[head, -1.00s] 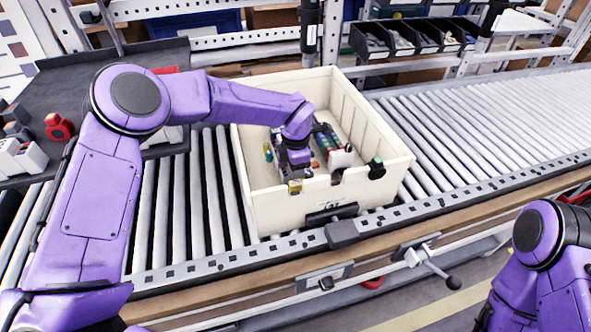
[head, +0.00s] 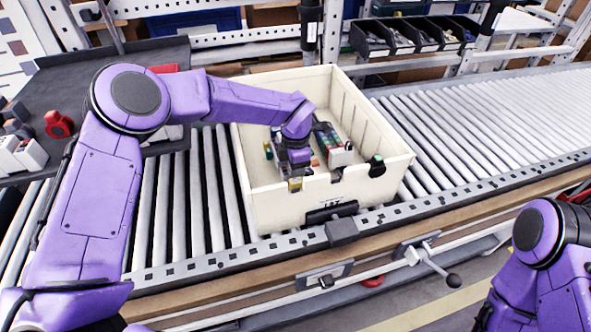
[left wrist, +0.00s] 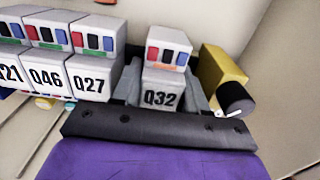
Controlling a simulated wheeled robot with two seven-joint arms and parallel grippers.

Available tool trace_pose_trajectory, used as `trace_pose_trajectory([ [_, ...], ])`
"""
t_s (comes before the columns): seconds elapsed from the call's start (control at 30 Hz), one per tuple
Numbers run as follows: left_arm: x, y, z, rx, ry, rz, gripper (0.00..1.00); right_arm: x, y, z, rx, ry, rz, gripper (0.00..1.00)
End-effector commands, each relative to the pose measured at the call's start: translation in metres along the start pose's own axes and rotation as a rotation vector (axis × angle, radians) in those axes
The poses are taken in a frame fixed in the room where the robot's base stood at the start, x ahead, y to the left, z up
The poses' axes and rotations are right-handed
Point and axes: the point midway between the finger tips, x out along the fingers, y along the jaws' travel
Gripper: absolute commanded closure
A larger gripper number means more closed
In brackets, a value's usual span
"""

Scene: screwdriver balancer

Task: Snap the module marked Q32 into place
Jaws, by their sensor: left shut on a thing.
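The module marked Q32 (left wrist: 161,98) is a white block with a stepped top bearing red and blue patches. It sits between the two fingers of my left gripper (left wrist: 165,92), which is shut on it. Its lower end is hidden behind the gripper's dark edge, so I cannot tell whether it is seated. To its left stand similar modules Q27 (left wrist: 90,78), Q46 (left wrist: 47,75) and Q21 (left wrist: 10,72) in a row, with a finger between Q27 and Q32. In the head view my left gripper (head: 294,160) is down inside the cream tote (head: 255,205). My right gripper is out of view.
A yellow block with a black knob (left wrist: 222,82) is close right of the gripper. The tote's walls surround the hand. A white module (head: 340,156) and a green-topped black part (head: 376,166) are to its right. The roller conveyor (head: 480,115) is clear on the right.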

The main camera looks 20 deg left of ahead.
Motion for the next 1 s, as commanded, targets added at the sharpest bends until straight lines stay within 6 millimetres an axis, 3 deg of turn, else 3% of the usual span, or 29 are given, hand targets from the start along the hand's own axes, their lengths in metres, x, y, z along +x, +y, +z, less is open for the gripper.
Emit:
trace_pose_trajectory([
  [0.77, 0.0048, -0.0002, -0.0011, 0.0, 0.003, -0.001, 0.94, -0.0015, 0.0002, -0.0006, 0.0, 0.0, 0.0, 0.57],
  [0.8, 0.0048, -0.0001, -0.0012, 0.0, 0.003, -0.001, 0.54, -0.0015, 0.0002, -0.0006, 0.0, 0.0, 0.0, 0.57],
  [0.87, 0.0047, -0.0001, -0.0012, 0.0, 0.002, -0.001, 0.35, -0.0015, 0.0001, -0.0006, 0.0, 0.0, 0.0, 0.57],
  [0.9, 0.0047, -0.0002, -0.0011, 0.0, 0.002, -0.001, 0.28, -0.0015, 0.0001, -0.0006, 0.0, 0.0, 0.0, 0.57],
  [1.0, 0.0046, -0.0002, -0.001, 0.0, 0.002, -0.001, 0.28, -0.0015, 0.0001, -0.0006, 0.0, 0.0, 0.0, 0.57],
])
